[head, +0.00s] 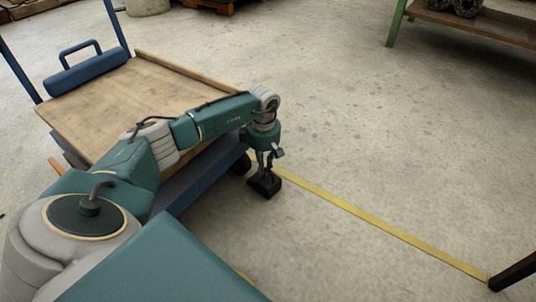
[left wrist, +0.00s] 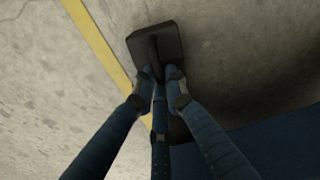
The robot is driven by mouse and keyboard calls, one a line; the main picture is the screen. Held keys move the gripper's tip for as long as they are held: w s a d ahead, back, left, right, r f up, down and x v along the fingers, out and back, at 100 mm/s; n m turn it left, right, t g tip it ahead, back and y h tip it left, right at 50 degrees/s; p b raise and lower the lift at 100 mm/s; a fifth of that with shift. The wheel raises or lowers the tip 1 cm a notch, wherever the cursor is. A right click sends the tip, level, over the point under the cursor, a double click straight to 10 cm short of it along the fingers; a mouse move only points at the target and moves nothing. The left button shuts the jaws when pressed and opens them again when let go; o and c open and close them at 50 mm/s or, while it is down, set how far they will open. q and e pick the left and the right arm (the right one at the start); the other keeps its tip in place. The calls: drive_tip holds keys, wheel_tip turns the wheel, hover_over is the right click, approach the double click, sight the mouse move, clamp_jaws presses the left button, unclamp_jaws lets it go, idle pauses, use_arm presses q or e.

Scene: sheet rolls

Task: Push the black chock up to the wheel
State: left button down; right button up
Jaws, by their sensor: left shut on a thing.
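The black chock (head: 264,187) is at floor level just in front of the blue cart's near corner, beside the yellow floor line. My left gripper (head: 266,172) points down from above and is shut on the chock's upright middle part. In the left wrist view the chock (left wrist: 143,42) shows a flat dark base, with the gripper's fingers (left wrist: 161,78) closed around its raised part. The dark wheel (head: 242,164) is under the cart's corner, partly hidden by my arm. The chock looks a short way from it. My right gripper is not in view.
The cart has a wooden deck (head: 98,95) and a blue frame (head: 205,178). A yellow line (head: 380,227) runs across the concrete floor to the lower right. A dark bar (head: 514,271) is at the right edge. A green-legged bench (head: 397,22) stands at upper right. Open floor lies between.

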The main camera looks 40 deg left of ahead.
use_arm(q)
drive_tip(key=shift+a, duration=0.1)
drive_tip(key=c, duration=1.7)
unclamp_jaws()
